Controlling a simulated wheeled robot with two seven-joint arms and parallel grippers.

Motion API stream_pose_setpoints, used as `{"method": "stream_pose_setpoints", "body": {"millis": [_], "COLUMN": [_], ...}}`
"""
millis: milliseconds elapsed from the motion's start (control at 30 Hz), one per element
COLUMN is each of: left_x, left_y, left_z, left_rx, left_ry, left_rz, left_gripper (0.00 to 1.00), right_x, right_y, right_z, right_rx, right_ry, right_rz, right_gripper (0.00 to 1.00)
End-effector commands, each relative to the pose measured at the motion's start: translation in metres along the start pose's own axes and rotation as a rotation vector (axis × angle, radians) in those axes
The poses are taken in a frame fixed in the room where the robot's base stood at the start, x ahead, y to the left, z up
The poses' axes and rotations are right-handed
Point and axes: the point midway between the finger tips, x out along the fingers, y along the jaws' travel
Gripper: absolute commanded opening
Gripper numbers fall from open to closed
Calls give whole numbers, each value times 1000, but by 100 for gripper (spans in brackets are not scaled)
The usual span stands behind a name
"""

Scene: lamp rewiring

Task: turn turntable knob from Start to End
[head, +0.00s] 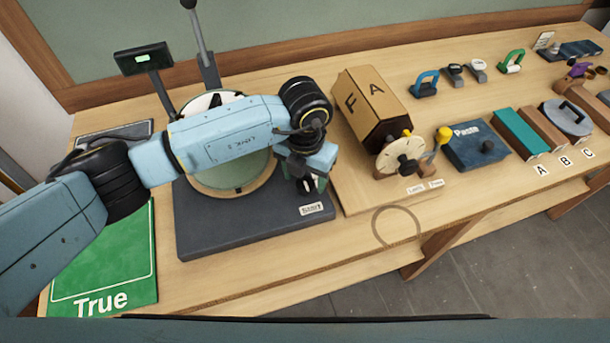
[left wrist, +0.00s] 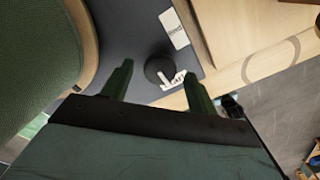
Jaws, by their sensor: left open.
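The turntable has a dark grey base (head: 230,235) and a round green platter with a wooden rim (head: 235,192). It stands on the bench at left centre. In the left wrist view its black round knob (left wrist: 159,68) with a white pointer shows between my left fingertips. A white label (left wrist: 174,30) lies beyond it, and another, partly covered by the pointer, lies beside it. My left gripper (head: 308,182) is open and points down over the base's right front part. In the head view it mostly hides the knob. I cannot tell whether the fingers touch it. My right gripper is out of view.
A wooden box marked F and A (head: 372,105) and a cream dial (head: 402,157) stand right of the turntable. A blue Paste box (head: 477,146) is farther right. A small display on a post (head: 144,58) stands behind. A green True panel (head: 105,265) lies front left.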

Motion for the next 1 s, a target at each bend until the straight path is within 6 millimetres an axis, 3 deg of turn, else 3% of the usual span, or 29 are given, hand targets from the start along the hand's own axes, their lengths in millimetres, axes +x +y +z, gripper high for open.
{"method": "stream_pose_setpoints", "body": {"millis": [400, 733, 1000], "left_x": [10, 10, 9], "left_y": [0, 0, 0], "left_z": [0, 0, 0], "left_rx": [1, 1, -23], "left_ry": [0, 0, 0], "left_rz": [-1, -1, 0], "left_gripper": [59, 17, 15], "right_x": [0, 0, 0], "right_y": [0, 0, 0], "right_z": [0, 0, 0], "right_rx": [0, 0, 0], "right_ry": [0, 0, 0], "right_rz": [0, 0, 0], "right_gripper": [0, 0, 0]}}
